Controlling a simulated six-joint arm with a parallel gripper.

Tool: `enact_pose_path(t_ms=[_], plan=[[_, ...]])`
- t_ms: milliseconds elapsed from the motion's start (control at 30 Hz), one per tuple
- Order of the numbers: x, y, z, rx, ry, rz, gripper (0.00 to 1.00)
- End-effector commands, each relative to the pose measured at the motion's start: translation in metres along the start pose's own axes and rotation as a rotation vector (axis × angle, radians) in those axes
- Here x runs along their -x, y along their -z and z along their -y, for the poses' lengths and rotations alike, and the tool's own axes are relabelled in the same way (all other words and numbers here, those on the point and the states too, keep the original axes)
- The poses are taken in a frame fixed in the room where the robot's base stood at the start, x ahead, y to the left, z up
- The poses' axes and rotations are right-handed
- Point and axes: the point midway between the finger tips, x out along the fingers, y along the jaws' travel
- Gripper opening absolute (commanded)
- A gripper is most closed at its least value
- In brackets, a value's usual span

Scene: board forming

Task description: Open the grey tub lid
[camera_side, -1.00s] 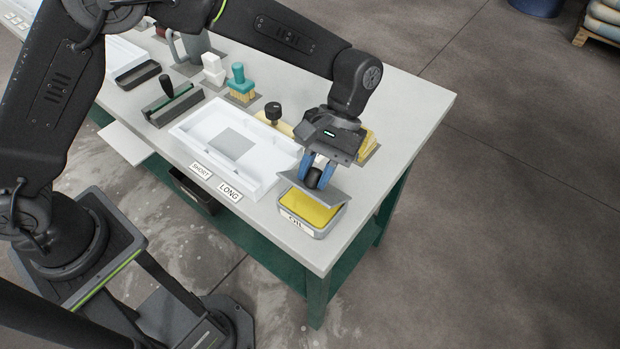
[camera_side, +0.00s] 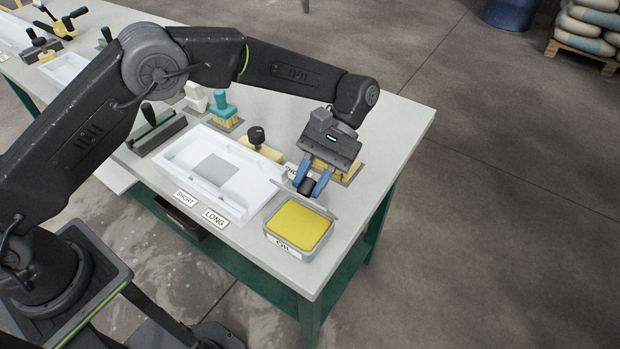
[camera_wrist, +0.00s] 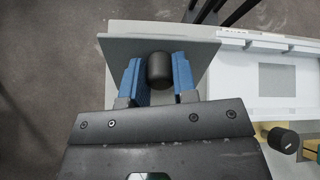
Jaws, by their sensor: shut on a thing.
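The grey tub (camera_side: 271,233) stands near the front right corner of the bench, labelled "OIL", with a yellow surface inside showing. Its flat grey lid (camera_side: 321,210) is off the yellow surface, seen nearly edge-on at the tub's back edge. Whether it still touches the rim I cannot tell. My gripper (camera_side: 308,188) has its blue fingers shut on the lid's black knob, which also shows between the fingers in the wrist view (camera_wrist: 159,68). The lid (camera_wrist: 205,55) spreads behind the knob there, hiding the tub.
A white tray (camera_side: 185,158) lies left of the tub, with "SHORT" and "LONG" labels at its front. A yellow tool with a black knob (camera_side: 256,136) and a teal-handled brush (camera_side: 224,108) stand behind it. The bench's right edge is close to the tub.

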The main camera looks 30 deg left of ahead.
Motion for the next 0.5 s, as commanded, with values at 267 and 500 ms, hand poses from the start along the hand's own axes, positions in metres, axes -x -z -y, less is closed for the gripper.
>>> enact_pose_path(t_ms=[267, 500], plan=[[-0.0003, -0.0005, -0.0001, 0.001, 0.001, 0.001, 0.35], [-0.0003, -0.0003, 0.0, 0.001, 0.001, 0.0, 0.52]])
